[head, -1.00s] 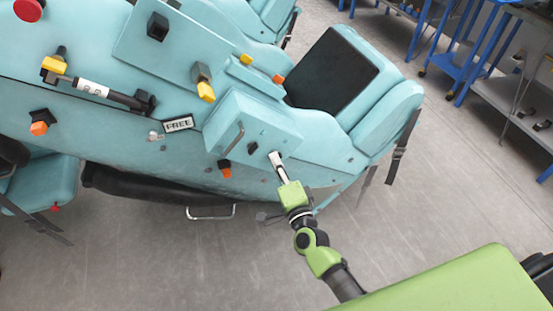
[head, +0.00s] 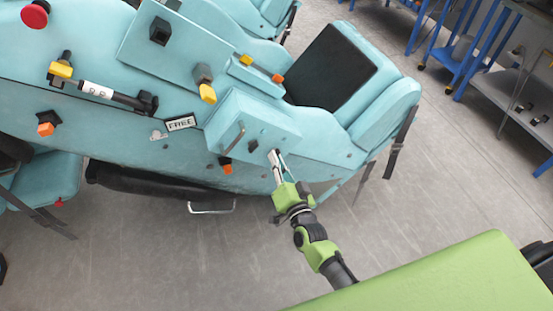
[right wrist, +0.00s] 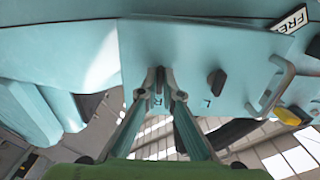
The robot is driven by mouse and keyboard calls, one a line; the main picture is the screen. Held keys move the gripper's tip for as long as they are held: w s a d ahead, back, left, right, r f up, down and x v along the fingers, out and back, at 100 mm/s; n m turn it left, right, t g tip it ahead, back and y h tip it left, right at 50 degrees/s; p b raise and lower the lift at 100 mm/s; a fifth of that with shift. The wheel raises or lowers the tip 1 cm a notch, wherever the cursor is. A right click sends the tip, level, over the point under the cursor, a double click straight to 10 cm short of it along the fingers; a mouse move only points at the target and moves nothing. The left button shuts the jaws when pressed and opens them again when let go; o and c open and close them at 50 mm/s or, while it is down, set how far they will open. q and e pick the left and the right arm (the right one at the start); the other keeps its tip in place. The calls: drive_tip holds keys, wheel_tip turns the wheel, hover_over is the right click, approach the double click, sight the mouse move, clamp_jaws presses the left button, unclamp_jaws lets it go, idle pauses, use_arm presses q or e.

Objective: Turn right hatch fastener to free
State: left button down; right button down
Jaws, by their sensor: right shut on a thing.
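The hatch is a pale blue box-like panel (head: 262,120) on the side of the coaster car. My right gripper (head: 275,157) is at its lower right corner. In the right wrist view the gripper (right wrist: 158,82) has its fingertips closed around the small dark right hatch fastener (right wrist: 160,76), just above the letter R. The fingers mostly hide the fastener, so its angle is unclear. The left hatch fastener (right wrist: 216,82), a dark knob near the letter L, stands free; it also shows in the head view (head: 252,147). My left gripper is out of view.
A curved handle (head: 234,136) sticks out of the hatch. A FREE label (head: 181,123) and levers with yellow and orange ends are on the car's side to the left. A black-backed seat (head: 330,70) is behind. The grey floor in front is clear.

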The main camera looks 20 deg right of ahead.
drive_tip(key=shift+w+r, duration=0.15)
drive_tip(key=shift+r, duration=0.15)
drive_tip(key=c, duration=2.2)
unclamp_jaws()
drive_tip(key=shift+f, duration=0.15)
drive_tip(key=s, duration=1.2)
drive_tip(key=shift+d, duration=0.25)
